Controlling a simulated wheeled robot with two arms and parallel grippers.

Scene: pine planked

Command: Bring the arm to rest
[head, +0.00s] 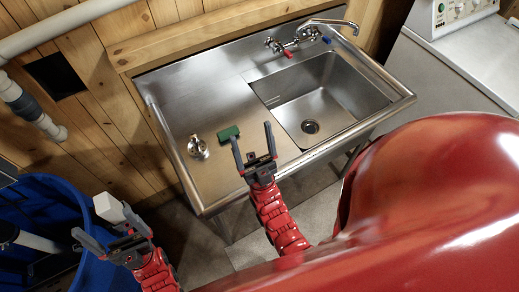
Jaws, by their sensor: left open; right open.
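My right gripper (252,131) is open, with its two fingers spread and pointing up the picture over the front part of the steel sink counter (205,95). Nothing shows between its fingers. Its red arm comes up from below. My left gripper (104,222) is open at the lower left, beside the blue bin (50,187). A white block (108,207) shows at its fingers; I cannot tell whether they touch it. A green block (229,133) lies on the counter just left of my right gripper's left finger, in the picture.
A small metal fitting (197,147) stands on the counter left of the green block. The sink basin (322,95) with its faucet (335,23) is to the right. A white appliance (460,65) stands at the upper right. Pipes (70,20) run along the plank wall.

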